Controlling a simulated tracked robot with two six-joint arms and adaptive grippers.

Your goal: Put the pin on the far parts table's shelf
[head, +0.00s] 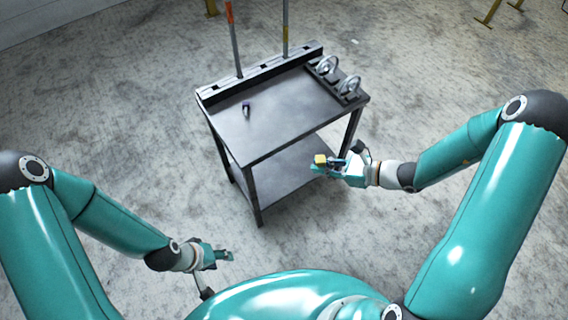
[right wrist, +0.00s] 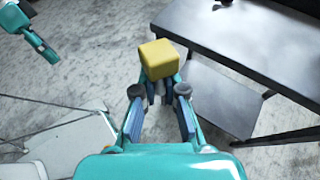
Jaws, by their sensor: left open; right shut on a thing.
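My right gripper (head: 330,163) is shut on the pin, which shows as a yellow block-shaped end (head: 320,160). In the right wrist view the yellow end of the pin (right wrist: 159,58) sits at the fingertips (right wrist: 158,88); the rest of it is hidden. The dark parts table (head: 262,125) has a lower shelf (head: 285,178), partly hidden under its top. In the head view the pin appears at the shelf's right front side; its height against the shelf is hard to tell. The shelf (right wrist: 222,100) also shows in the right wrist view. My left gripper (head: 222,256) is open and empty, low at left.
On the tabletop are a small dark purple piece (head: 246,108) and two grey wheel-like parts (head: 338,77) in holders at right. A rack along the back holds an orange-tipped rod (head: 234,40) and another rod (head: 285,28). Table legs (head: 254,195) flank the shelf.

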